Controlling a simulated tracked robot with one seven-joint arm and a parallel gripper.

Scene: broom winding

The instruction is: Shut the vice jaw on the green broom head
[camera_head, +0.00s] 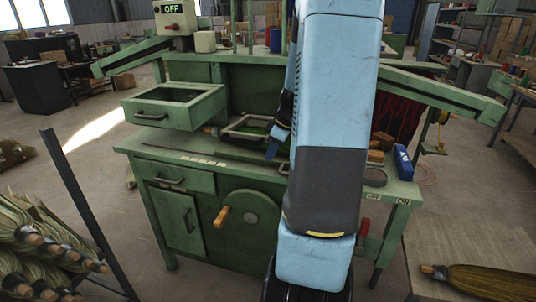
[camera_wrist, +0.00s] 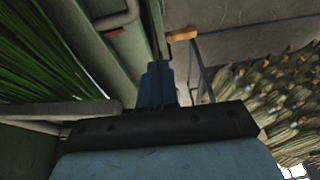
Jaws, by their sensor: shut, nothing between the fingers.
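The green broom head shows in the wrist view as green bristles (camera_wrist: 35,55) at the left. In the head view a small patch of green (camera_head: 252,130) shows inside the pale metal frame of the vice (camera_head: 232,137) on the bench top. In the wrist view pale bars of the vice (camera_wrist: 75,110) cross beside the bristles. My gripper (camera_head: 273,150) is over the bench top, just right of the vice. Its blue fingers (camera_wrist: 158,82) are shut together and empty. My arm hides part of the bench, and I cannot tell how far apart the vice jaws stand.
The green workbench (camera_head: 145,150) has an open drawer box (camera_head: 175,106) at the left and a wooden-handled crank wheel (camera_head: 252,215) in front. A blue object (camera_head: 403,162) stands at the right. Straw brooms (camera_head: 40,245) lie at the lower left, another broom (camera_head: 490,280) at the lower right.

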